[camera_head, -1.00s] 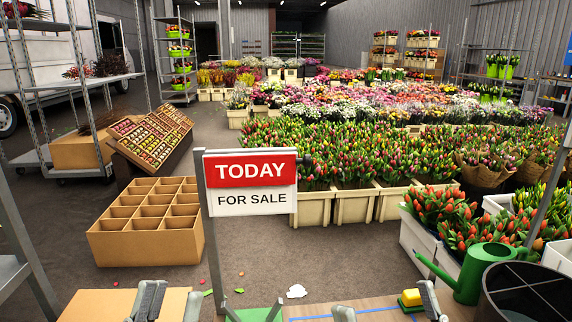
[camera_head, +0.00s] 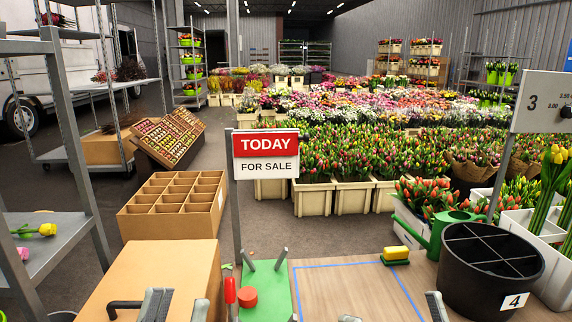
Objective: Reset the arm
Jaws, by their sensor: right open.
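My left gripper (camera_head: 178,307) is at the bottom edge, over the near side of a plain cardboard box (camera_head: 160,270). Its two fingertips show a little apart; what lies between them lower down is cut off, so I cannot tell its state. My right gripper (camera_head: 394,311) is at the bottom edge over the wooden worktop (camera_head: 350,283). Its fingertips are wide apart, with nothing visible between them. Most of both arms is out of view.
A green board (camera_head: 265,280) with upright pegs and a red-handled tool (camera_head: 230,291) lies between the grippers. A yellow-and-green block (camera_head: 396,255), a black divided bucket (camera_head: 455,285) and a green watering can (camera_head: 440,232) stand right. A metal shelf (camera_head: 45,245) stands left.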

